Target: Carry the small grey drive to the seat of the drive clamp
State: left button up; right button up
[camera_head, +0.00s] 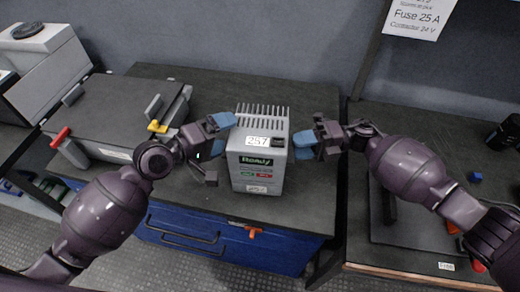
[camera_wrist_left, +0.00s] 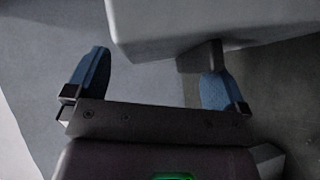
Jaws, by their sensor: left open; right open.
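The small grey drive (camera_head: 236,170) stands upright near the front of the middle bench, with fins on top and a "257" label. My left gripper (camera_head: 221,134) is open at the drive's left side, its blue fingertips close to the casing. In the left wrist view the open left gripper (camera_wrist_left: 155,80) has a grey body (camera_wrist_left: 200,22), probably the drive, beyond its fingers. My right gripper (camera_head: 304,146) is open at the drive's right side. I cannot tell whether either gripper touches it. A dark fixture (camera_head: 115,105) with grey jaws, a red lever and a yellow part, probably the drive clamp, sits left.
The dark bench top (camera_head: 315,185) is clear behind and right of the drive. A second bench (camera_head: 400,120) at right carries a dark plate and small blue and red items.

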pick_arm(q)
jog(key=shift+w+d, duration=0.15)
jog(key=shift+d, duration=0.05)
pick_arm(e)
jog(key=shift+a, duration=0.3)
pick_arm(q)
jog(key=shift+c, duration=0.2)
jog(key=c, duration=0.7)
pick_arm(e)
jog(key=c, duration=0.7)
pick_arm(q)
jog(key=c, duration=1)
pick_arm(e)
grip_shut()
jog(key=shift+r, duration=0.1)
